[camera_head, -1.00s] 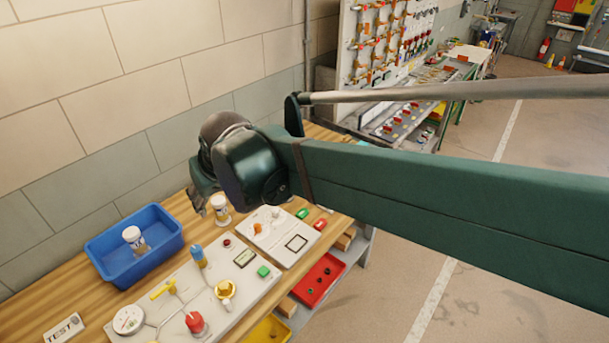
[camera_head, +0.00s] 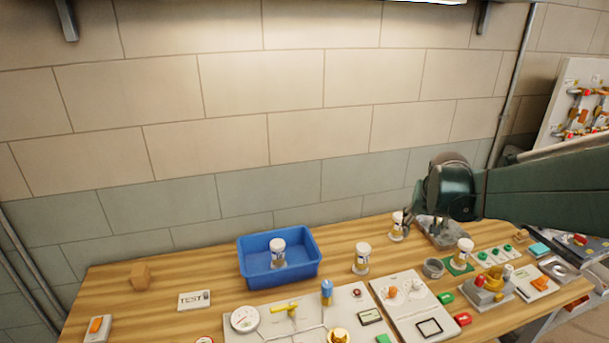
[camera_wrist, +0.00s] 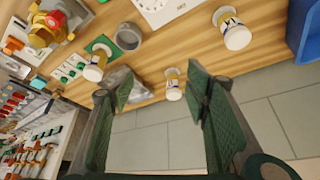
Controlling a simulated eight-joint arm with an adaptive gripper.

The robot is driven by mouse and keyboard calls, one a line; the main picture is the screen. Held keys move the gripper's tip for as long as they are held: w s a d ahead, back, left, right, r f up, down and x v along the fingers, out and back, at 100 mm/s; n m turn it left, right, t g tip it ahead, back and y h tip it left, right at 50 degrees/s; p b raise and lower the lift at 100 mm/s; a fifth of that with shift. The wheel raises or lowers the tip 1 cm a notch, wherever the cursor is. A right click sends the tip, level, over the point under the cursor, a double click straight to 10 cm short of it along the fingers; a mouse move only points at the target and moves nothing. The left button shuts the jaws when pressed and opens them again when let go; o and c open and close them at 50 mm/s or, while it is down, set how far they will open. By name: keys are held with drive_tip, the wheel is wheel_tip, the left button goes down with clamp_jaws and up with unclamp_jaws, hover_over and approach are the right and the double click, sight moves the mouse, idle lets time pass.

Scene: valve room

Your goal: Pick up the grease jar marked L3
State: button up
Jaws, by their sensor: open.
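Several white-lidded jars with amber contents stand upright on the wooden bench; their markings are too small to read. One jar (camera_head: 397,226) is beside my gripper (camera_head: 411,218). In the wrist view my gripper (camera_wrist: 157,88) is open and empty, and this jar (camera_wrist: 172,83) appears between its fingers but beyond the tips. A second jar (camera_head: 362,258) stands to the left, also in the wrist view (camera_wrist: 232,28). A third (camera_head: 464,254) is on a green square, also in the wrist view (camera_wrist: 96,66). Another jar (camera_head: 278,252) is in the blue tray (camera_head: 254,278).
A grey crumpled-looking item (camera_head: 440,232) lies just beside my gripper, and a grey cup (camera_head: 433,268) stands near it. A test panel (camera_head: 300,318) and a white board (camera_head: 412,300) fill the front. The wall is close behind.

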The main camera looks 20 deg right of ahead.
sight(466, 246)
drive_tip(key=d+f+m+b, duration=0.1)
drive_tip(key=d+f, duration=0.2)
drive_tip(key=d, duration=0.4)
drive_tip(key=d+f+m+g, duration=0.1)
drive_tip(key=d+f, duration=0.3)
drive_tip(key=d, duration=0.3)
drive_tip(key=s+d+f+m+b, duration=0.1)
drive_tip(key=d+f, duration=0.3)
drive_tip(key=d, duration=0.3)
drive_tip(key=shift+f+h+b, duration=0.15)
drive_tip(key=shift+h+b, duration=0.15)
drive_tip(key=shift+x, duration=1.25)
drive_tip(key=shift+f, duration=0.1)
drive_tip(key=shift+b+x, duration=0.9)
drive_tip(key=shift+x, duration=1.65)
drive_tip(key=shift+s+a, duration=0.1)
drive_tip(key=c, duration=1)
